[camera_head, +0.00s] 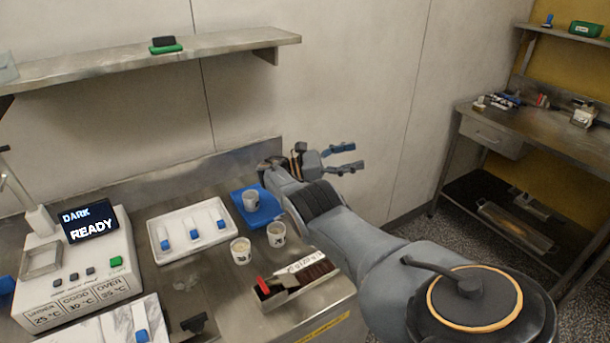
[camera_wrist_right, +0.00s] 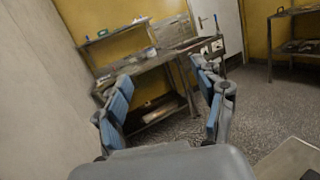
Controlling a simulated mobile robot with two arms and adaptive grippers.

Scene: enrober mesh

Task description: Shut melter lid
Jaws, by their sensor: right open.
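A white melter-like machine (camera_head: 85,285) stands at the left of the steel bench. Its lit display (camera_head: 88,222) reads "DARK READY". A square grey-framed part (camera_head: 41,261) is on its top left; I cannot tell whether this is the lid or an opening. A pale post with a thin bar (camera_head: 38,220) rises behind it, cut by the left edge. My right gripper (camera_head: 348,158) is open and empty, right of the bench and far from the machine. Its two blue-padded fingers stand wide apart in the right wrist view (camera_wrist_right: 165,105). My left gripper is not in view.
A white tray with blue-tipped tools (camera_head: 160,257), a blue mat with a cup (camera_head: 268,213), two more cups and a steel box (camera_head: 290,297) occupy the bench. A shelf (camera_head: 120,60) hangs above. Another workbench (camera_head: 540,130) stands at the right, with floor between.

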